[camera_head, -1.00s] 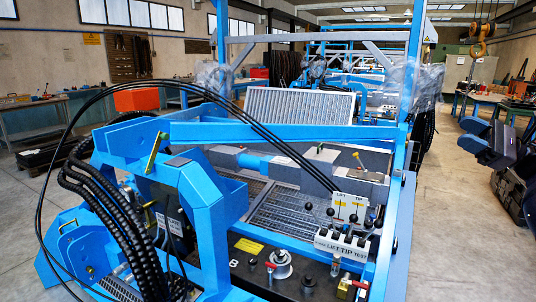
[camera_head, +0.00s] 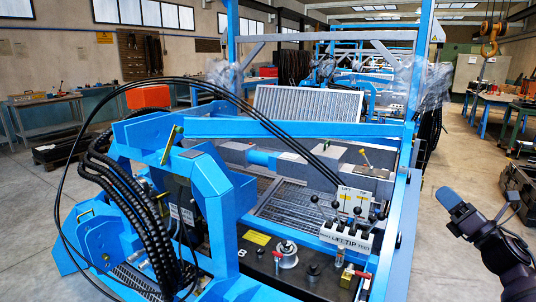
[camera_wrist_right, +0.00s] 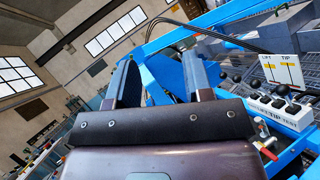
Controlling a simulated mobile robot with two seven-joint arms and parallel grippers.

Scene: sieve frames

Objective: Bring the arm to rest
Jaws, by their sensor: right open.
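My right gripper (camera_head: 478,195) is at the right of the head view, beside the blue machine and apart from it. Its two blue-faced fingers stand apart with nothing between them. The right wrist view shows the same open gripper (camera_wrist_right: 159,68), its fingers pointing up in the picture toward the windows and the blue frame. My left gripper is not in view. The blue machine (camera_head: 220,215) fills the middle of the head view. Its LIFT/TIP lever block (camera_head: 345,237), with black-knobbed levers, stands left of my right gripper and is not touched by it.
Black hoses (camera_head: 110,180) arch over the machine's left side. Workbenches (camera_head: 45,105) line the left wall. A bench (camera_head: 497,98) and dark crates (camera_head: 518,185) stand at the right. Open concrete floor (camera_head: 450,165) lies between the machine and the crates.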

